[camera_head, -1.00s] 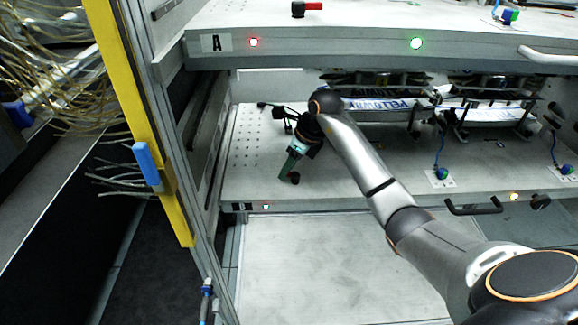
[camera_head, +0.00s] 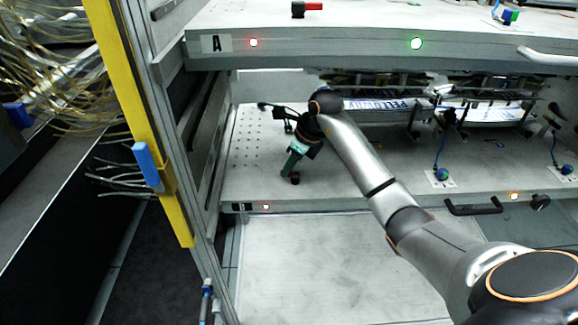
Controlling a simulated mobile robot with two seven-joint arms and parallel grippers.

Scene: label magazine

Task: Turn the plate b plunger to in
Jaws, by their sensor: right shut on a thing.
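Plate B (camera_head: 245,185) is the lower grey shelf, with its label at the front left edge. My right arm reaches in from the lower right. Its gripper (camera_head: 290,172) points down at the front left part of plate B and is shut on the plate B plunger (camera_head: 294,178). Only a small dark part of the plunger shows beside the fingertips; its handle is mostly hidden, so I cannot tell which way it points. My left gripper is not in view.
Plate A (camera_head: 330,50) is above, with a black and red plunger (camera_head: 305,8) on it. Plate B has a black front handle (camera_head: 473,207) and blue-green connectors (camera_head: 442,174) at right. A yellow post (camera_head: 135,110) stands at left.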

